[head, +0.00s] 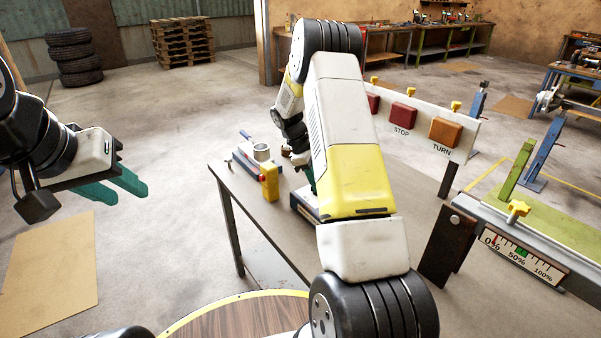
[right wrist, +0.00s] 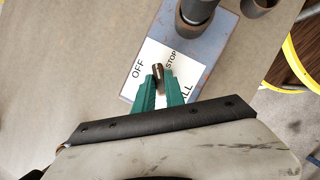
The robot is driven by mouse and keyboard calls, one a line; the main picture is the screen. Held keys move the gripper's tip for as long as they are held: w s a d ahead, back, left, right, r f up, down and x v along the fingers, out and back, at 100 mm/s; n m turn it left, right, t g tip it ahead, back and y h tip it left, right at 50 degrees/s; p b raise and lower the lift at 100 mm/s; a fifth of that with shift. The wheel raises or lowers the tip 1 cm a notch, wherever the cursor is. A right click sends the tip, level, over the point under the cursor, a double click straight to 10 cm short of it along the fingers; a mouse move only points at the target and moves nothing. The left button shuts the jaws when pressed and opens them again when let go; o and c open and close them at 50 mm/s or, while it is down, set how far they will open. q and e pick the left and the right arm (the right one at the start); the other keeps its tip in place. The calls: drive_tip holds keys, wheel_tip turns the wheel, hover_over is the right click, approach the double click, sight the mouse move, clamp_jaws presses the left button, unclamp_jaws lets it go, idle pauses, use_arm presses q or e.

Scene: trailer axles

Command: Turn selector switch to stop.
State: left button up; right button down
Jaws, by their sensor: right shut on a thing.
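The selector switch shows in the right wrist view as a dark brown knob (right wrist: 157,72) on a white label plate (right wrist: 151,55). The plate reads OFF to the left of the knob and STOP to its upper right; a third word ending in LL is partly hidden by a finger. The knob's far end points between OFF and STOP. My right gripper (right wrist: 160,80) is shut on the knob, with a green finger on each side. In the head view my right arm mostly hides the switch. My left gripper (head: 132,194) is open and empty, off the table's left side.
A grey table (head: 225,178) carries the switch and a yellow block (head: 269,182). A panel with a red STOP button (head: 403,114) and an orange TURN button (head: 446,131) stands behind. A percentage gauge (head: 522,259) is at right.

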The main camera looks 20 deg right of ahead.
drive_tip(key=m+g+y, duration=0.1)
drive_tip(key=m, duration=0.3)
drive_tip(key=shift+w, duration=0.15)
drive_tip(key=shift+d+m+g+y, duration=0.1)
drive_tip(key=shift+m+g+y, duration=0.4)
drive_tip(key=shift+m, duration=1.2)
drive_tip(key=c, duration=1.4)
unclamp_jaws()
drive_tip(key=d+v, duration=0.1)
drive_tip(key=v, duration=0.6)
drive_tip(key=shift+a+r, duration=0.4)
